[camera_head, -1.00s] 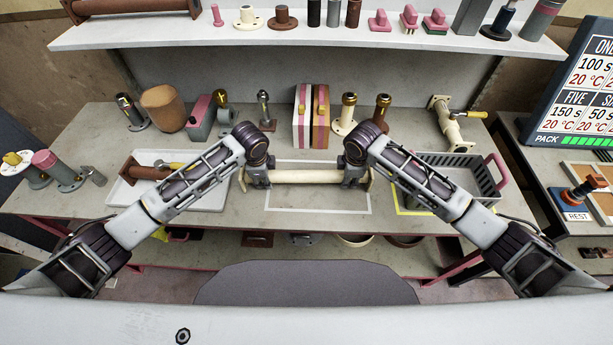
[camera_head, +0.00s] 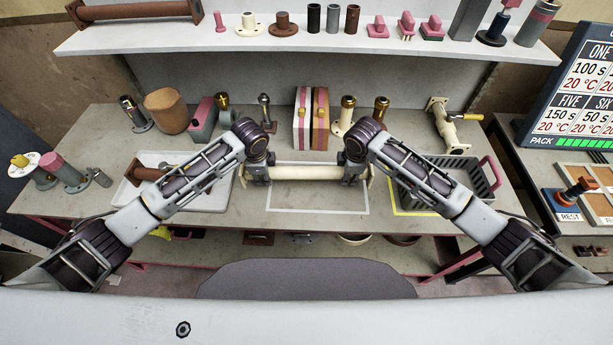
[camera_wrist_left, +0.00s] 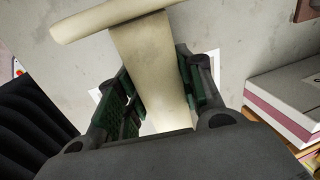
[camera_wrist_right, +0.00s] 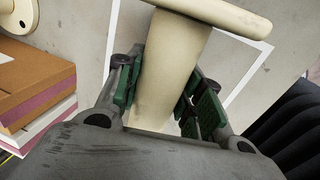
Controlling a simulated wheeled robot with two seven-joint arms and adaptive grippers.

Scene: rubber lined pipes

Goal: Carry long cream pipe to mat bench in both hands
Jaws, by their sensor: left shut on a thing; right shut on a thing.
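The long cream pipe (camera_head: 307,173) lies level across the middle of the bench, over the white-outlined rectangle. My left gripper (camera_head: 258,176) is shut on the pipe near its left end. My right gripper (camera_head: 354,174) is shut on it near its right end. In the left wrist view the pipe (camera_wrist_left: 150,65) runs between green-padded fingers, with its flange beyond them. The right wrist view shows the pipe (camera_wrist_right: 172,70) between the fingers in the same way. I cannot tell how far the pipe is above the bench. No mat is clearly identifiable.
A white tray (camera_head: 125,196) with a brown pipe stands left, and a grey crate (camera_head: 487,178) with a pink handle right. Striped blocks (camera_head: 311,125) and several fittings stand behind the pipe. A shelf (camera_head: 300,43) hangs above. The outlined bench area (camera_head: 318,200) in front is clear.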

